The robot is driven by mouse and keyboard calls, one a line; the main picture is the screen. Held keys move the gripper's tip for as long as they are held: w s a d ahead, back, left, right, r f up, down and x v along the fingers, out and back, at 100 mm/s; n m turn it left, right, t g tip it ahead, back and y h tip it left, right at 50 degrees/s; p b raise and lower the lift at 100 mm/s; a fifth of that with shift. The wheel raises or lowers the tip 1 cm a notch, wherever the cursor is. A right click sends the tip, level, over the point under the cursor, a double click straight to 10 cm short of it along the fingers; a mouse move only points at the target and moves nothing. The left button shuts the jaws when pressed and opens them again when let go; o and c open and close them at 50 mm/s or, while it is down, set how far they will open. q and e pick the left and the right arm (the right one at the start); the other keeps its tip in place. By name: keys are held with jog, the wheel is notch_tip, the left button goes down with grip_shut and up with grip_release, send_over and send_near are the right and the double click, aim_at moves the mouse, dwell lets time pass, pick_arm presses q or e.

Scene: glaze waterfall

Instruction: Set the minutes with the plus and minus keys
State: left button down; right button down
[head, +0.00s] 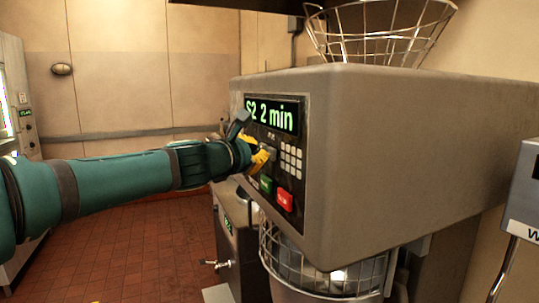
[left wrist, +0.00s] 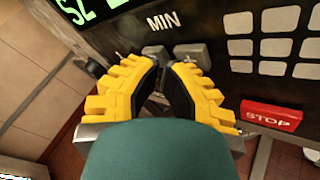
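The machine's display (head: 270,115) reads "S2 2 min" in green. Below it is a dark key panel, and in the left wrist view the label MIN (left wrist: 164,21) stands above two grey keys, a left one (left wrist: 155,51) and a right one (left wrist: 193,55). I cannot clearly read which is plus and which is minus. My left gripper (head: 262,158) is at the panel, its yellow fingers brought together with nothing between them. In the left wrist view its fingertips (left wrist: 164,66) are just below and between the two keys. Whether they touch a key is unclear.
A grey number pad (head: 291,158), a green key (head: 266,184) and a red STOP key (head: 285,199) are close to the gripper. A wire basket (head: 325,268) hangs under the grey housing (head: 400,160). Open tiled floor (head: 130,240) lies to the left.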

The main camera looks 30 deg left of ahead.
pick_arm(q)
jog(key=shift+w+d, duration=0.25)
jog(key=shift+w, duration=0.05)
dwell(0.5)
jog(key=shift+s+a, duration=0.1)
dwell(0.4)
jog(key=shift+s+a, duration=0.5)
jog(key=shift+s, duration=0.1)
jog(key=s+a, duration=0.3)
jog(key=shift+s+a+p, duration=0.1)
jog(key=shift+s+p, duration=0.25)
jog(key=shift+s, duration=0.05)
dwell(2.0)
jog(key=s+m+g, duration=0.1)
jog(key=m, duration=0.4)
jog(key=s+a+f+m+g, duration=0.1)
jog(key=m, duration=0.4)
jog(key=s+a+m+g+h, duration=0.1)
jog(key=m, duration=0.3)
jog(key=shift+s+f+m, duration=0.2)
jog(key=shift+f+m, duration=0.2)
